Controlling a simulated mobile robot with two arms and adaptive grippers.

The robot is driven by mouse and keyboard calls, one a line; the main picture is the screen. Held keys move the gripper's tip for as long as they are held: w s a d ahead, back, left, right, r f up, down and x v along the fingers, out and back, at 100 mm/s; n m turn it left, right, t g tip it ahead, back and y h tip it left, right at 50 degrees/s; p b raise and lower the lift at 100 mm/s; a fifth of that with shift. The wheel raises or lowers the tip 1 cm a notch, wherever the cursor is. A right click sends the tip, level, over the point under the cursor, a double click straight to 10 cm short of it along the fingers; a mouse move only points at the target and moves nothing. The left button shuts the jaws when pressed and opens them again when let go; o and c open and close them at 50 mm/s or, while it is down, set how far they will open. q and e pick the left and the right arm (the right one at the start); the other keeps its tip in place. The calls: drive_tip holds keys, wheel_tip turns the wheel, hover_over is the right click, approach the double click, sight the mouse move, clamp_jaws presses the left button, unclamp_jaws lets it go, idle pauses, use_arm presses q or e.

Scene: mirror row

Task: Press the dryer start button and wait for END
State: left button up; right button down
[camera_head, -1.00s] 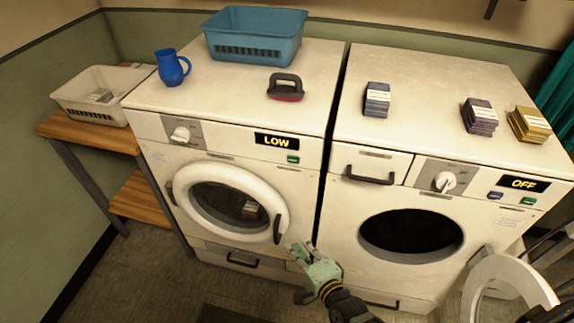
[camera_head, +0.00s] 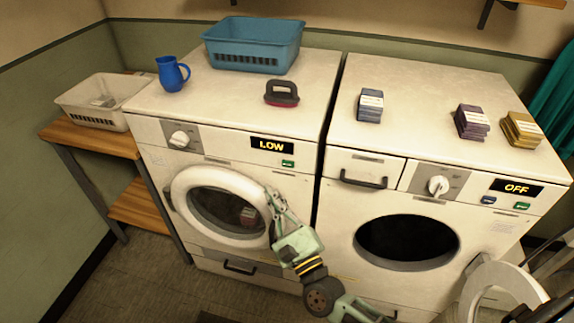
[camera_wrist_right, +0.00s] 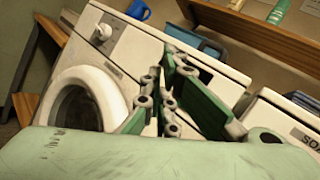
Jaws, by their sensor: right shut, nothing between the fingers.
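The left machine, the dryer (camera_head: 228,130), shows LOW on its display (camera_head: 272,145). A small green button (camera_head: 288,163) sits just below the display, to its right. The dryer's round white door (camera_head: 180,190) is shut, and something small shows behind its glass. My right gripper (camera_head: 277,196) is shut and empty, in front of the door's right edge and a little below the green button, apart from the button. Its green fingers (camera_wrist_right: 168,90) rise in the right wrist view, with the dryer (camera_wrist_right: 135,60) behind them. My left gripper is not in view.
The right machine (camera_head: 440,110) shows OFF, and its white door (camera_head: 505,280) hangs open at lower right. A blue basket (camera_head: 252,45), a blue jug (camera_head: 171,73), a black-handled brush (camera_head: 282,93) and several small boxes stand on the tops. A white basket (camera_head: 95,115) is on the wooden shelf.

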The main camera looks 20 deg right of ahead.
sight(288, 164)
drive_tip(key=w+d+b, duration=0.2)
drive_tip(key=w+d, duration=0.3)
drive_tip(key=w, duration=0.2)
drive_tip(key=shift+w, duration=0.15)
idle(0.3)
idle(1.3)
drive_tip(key=shift+w+d+b, duration=0.2)
drive_tip(key=shift+w+b, duration=0.15)
drive_tip(key=shift+b, duration=0.2)
drive_tip(key=shift+w+d+b, duration=0.25)
drive_tip(key=shift+w+b, duration=0.05)
idle(0.5)
drive_tip(key=shift+s+a, duration=0.45)
drive_tip(key=shift+s, duration=0.25)
